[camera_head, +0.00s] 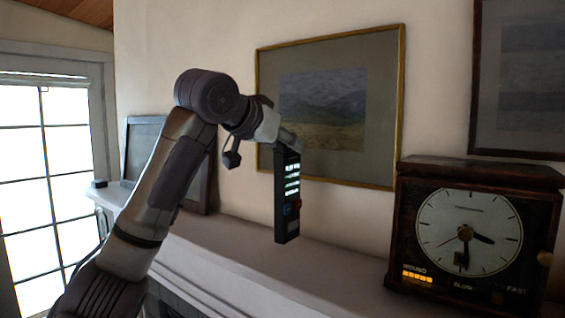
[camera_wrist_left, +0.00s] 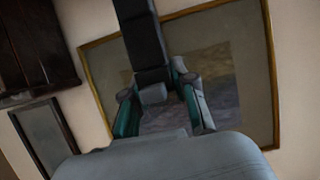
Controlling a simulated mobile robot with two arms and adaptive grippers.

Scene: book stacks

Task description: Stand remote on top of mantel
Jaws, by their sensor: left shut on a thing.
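In the left wrist view the remote (camera_wrist_left: 143,40) is a dark bar between the teal-sided fingers of the gripper (camera_wrist_left: 153,82). The mantel (camera_head: 255,235) is a pale shelf running along the wall. The remote's lower end appears over the mantel's top; whether it touches cannot be told. My right gripper is not in view.
A dark wooden clock (camera_head: 470,235) stands on the mantel at the right. A dark frame (camera_head: 145,150) leans at the left, with a small dark block (camera_head: 99,184) near it. A gold-framed picture (camera_head: 330,175) hangs behind the remote. Mantel between remote and clock is clear.

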